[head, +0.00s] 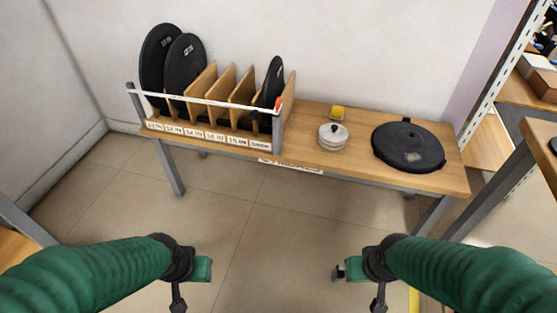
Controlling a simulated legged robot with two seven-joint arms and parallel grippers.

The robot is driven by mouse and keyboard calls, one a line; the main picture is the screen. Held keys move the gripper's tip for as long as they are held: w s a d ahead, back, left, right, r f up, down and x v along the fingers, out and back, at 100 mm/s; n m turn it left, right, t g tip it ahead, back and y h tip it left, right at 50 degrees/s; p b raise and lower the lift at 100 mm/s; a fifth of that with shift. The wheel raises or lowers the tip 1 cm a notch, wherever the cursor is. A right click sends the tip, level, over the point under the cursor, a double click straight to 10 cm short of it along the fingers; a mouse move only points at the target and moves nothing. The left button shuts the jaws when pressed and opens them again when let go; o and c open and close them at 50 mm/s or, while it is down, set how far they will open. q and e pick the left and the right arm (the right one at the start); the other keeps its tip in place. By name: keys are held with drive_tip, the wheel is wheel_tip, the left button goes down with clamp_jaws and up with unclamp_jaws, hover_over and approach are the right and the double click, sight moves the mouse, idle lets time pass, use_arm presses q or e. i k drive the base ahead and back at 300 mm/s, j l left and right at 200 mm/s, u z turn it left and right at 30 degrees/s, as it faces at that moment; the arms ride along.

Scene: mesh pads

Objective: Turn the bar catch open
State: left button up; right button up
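A white bar (205,101) runs across the front of a wooden rack that holds black round pads. A small orange piece (278,104), which looks like the bar catch, sits at the bar's right end by the right post. The bar lies across the rack front; the catch's exact angle is too small to tell. My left gripper (192,285) is low in the picture, left of centre, over the floor. My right gripper (355,281) is low and right of centre. Both are well apart from the rack and appear empty; their finger opening is unclear.
The rack stands on a wooden table (310,150) with grey legs. A large black disc (408,146), a stack of white discs with a black knob (333,136) and a small yellow item (338,112) lie to the right. Shelving stands at the far right. Floor before the table is clear.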

sight(278, 104)
drive_tip(key=k+l+u, duration=0.15)
drive_tip(key=l, duration=0.25)
drive_tip(key=k+l+u, duration=0.35)
drive_tip(key=k+l, duration=0.2)
drive_tip(key=l, duration=0.2)
